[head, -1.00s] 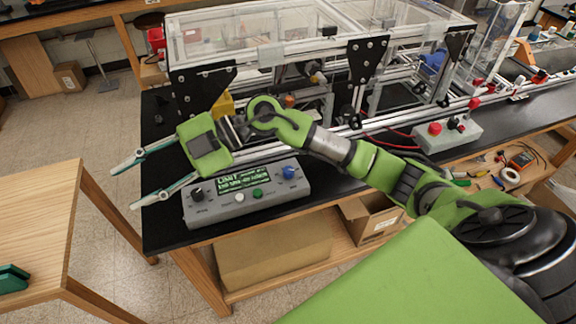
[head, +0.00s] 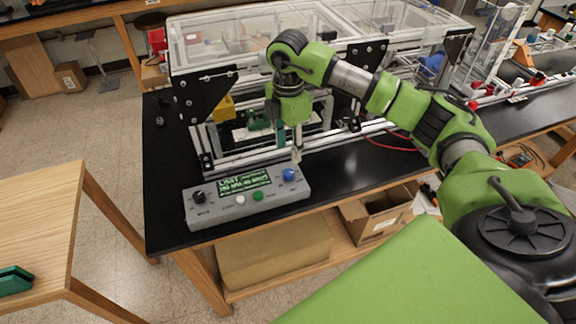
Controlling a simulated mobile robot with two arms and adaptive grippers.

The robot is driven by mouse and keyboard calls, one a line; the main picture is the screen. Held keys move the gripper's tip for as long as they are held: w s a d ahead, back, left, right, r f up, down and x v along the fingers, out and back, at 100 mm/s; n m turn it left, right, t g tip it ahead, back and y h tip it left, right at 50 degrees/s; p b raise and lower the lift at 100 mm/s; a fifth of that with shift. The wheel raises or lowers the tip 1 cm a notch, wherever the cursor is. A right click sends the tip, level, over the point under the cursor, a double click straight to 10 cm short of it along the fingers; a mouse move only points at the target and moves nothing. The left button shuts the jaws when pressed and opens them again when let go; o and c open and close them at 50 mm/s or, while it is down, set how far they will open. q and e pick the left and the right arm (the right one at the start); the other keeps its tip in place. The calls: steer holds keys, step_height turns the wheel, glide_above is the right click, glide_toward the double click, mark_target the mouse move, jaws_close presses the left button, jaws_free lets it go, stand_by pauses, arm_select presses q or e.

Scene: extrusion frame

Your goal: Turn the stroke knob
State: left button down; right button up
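The grey control box (head: 225,213) stands on the black bench top, with a lit green display (head: 243,182). It has a black knob (head: 198,196) at its left and a blue knob (head: 289,174) at its right. The small labels are too blurred to tell which is the stroke knob. My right gripper (head: 297,156) points down just above and behind the blue knob, seen nearly edge-on. Its fingertips look close to the knob; I cannot tell whether they touch it or how far apart they are. My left gripper is not in view.
White (head: 240,199) and green (head: 257,194) buttons sit between the knobs. The extrusion frame with clear covers (head: 240,40) stands close behind the box. A dark green object (head: 14,281) lies on the wooden table (head: 40,215) at left. The bench left of the box is clear.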

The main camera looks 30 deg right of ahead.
mark_target(288, 172)
step_height(288, 172, down, 9)
steer(key=shift+p, duration=1.2)
jaws_close()
